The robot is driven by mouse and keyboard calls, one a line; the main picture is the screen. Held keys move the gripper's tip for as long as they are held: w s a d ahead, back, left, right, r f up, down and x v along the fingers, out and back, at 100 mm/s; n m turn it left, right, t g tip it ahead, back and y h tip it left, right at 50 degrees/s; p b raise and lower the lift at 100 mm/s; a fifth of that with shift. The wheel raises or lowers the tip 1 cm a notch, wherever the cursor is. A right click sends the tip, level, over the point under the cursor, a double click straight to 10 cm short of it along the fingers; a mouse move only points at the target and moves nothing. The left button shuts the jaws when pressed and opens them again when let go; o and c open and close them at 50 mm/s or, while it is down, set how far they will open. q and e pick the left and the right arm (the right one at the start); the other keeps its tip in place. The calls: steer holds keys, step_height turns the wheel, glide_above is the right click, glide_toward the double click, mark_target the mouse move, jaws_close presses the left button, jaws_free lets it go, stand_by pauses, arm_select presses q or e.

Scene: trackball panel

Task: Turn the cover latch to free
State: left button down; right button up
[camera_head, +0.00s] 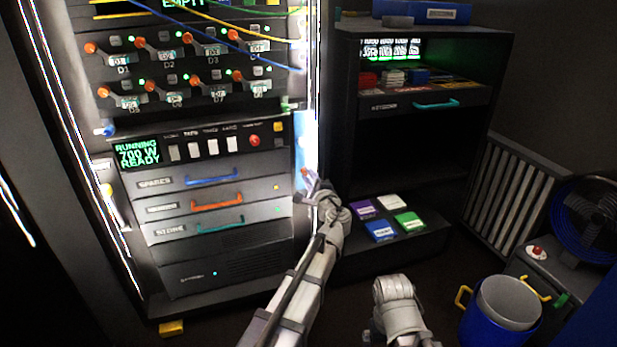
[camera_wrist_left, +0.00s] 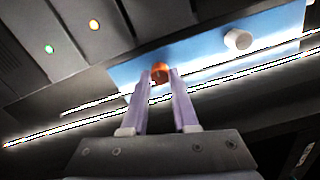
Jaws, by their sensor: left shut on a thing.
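A small orange-red knob (camera_wrist_left: 160,70), which I take for the cover latch, sits on a light blue panel (camera_wrist_left: 205,62) in the left wrist view. My left gripper (camera_wrist_left: 160,84) is shut on this knob, with one pale finger on each side. In the head view my left gripper (camera_head: 307,178) is at the blue-lit strip (camera_head: 306,140) on the right edge of the rack; its fingertips are small there and the knob cannot be told apart. Which way the latch is turned cannot be read. No right gripper fingers show in the head view.
A white round knob (camera_wrist_left: 237,39) is beside the orange one on the blue panel. The rack's drawers (camera_head: 215,200) are left of my arm. A dark shelf (camera_head: 420,140) stands to the right, with coloured boxes (camera_head: 380,230) low down. A blue bucket (camera_head: 490,322) is at lower right.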

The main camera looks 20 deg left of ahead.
arm_select(q)
steer(key=shift+w, duration=0.1)
stand_by(0.3)
steer(key=c, duration=0.7)
jaws_free()
steer(key=v, duration=0.8)
